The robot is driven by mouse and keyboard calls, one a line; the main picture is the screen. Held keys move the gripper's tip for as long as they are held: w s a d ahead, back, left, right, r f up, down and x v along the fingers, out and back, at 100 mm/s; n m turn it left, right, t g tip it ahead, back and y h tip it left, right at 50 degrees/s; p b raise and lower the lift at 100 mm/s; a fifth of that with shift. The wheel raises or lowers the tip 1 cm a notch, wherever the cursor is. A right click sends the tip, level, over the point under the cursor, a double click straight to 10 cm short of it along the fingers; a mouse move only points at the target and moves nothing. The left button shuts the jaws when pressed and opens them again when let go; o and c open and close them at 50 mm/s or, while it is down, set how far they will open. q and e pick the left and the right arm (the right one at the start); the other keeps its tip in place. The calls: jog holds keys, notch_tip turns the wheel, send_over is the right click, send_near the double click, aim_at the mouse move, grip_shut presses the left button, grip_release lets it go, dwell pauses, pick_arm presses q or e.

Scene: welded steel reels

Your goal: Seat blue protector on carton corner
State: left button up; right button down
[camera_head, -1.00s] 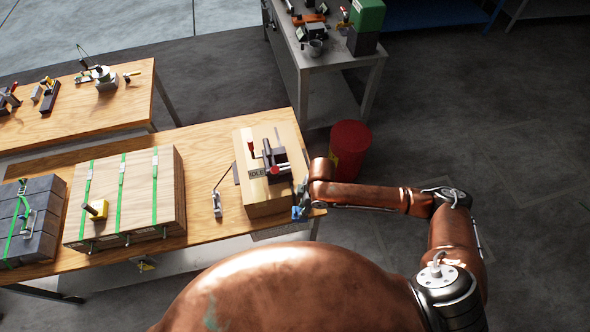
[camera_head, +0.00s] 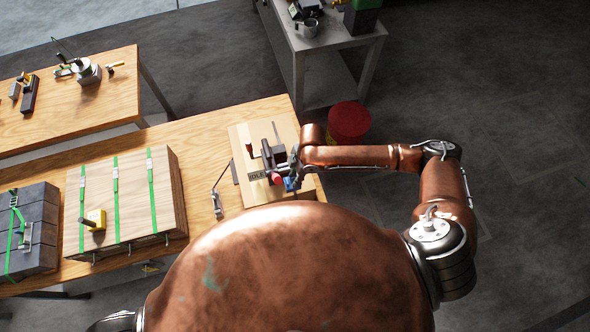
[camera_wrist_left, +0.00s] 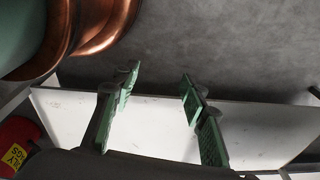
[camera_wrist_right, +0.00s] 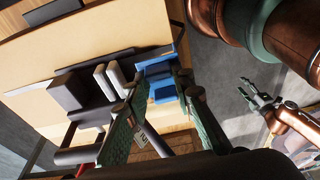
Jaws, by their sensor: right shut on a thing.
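The blue protector (camera_head: 291,184) shows at the right side of the tan carton (camera_head: 240,145), beside the dark tool on its top. My right gripper (camera_head: 292,174) is shut on it. In the right wrist view the blue protector (camera_wrist_right: 162,92) sits between the green-padded fingers (camera_wrist_right: 157,84), close against the carton's edge. The fingers partly hide it, and I cannot tell whether it touches the corner. In the left wrist view my left gripper (camera_wrist_left: 160,88) is open and empty, with a pale surface below. It does not show in the head view.
A dark clamp-like tool (camera_wrist_right: 72,92) stands on the carton near the protector. A strapped wooden box (camera_head: 135,200) and grey blocks (camera_head: 35,235) stand to the left on the wooden table. A red drum (camera_head: 348,122) stands behind my right forearm.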

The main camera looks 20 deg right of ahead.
jog(key=shift+s+d+r, duration=0.15)
jog(key=shift+s+d, duration=0.05)
jog(key=shift+s, duration=0.25)
jog(key=shift+w+d, duration=0.1)
jog(key=shift+w, duration=0.05)
jog(key=shift+f, duration=1.7)
jog(key=shift+f+b, duration=0.35)
pick_arm(q)
jog(key=s, duration=0.2)
jog(key=shift+s+a+f, duration=0.2)
jog(key=shift+s+f, duration=0.2)
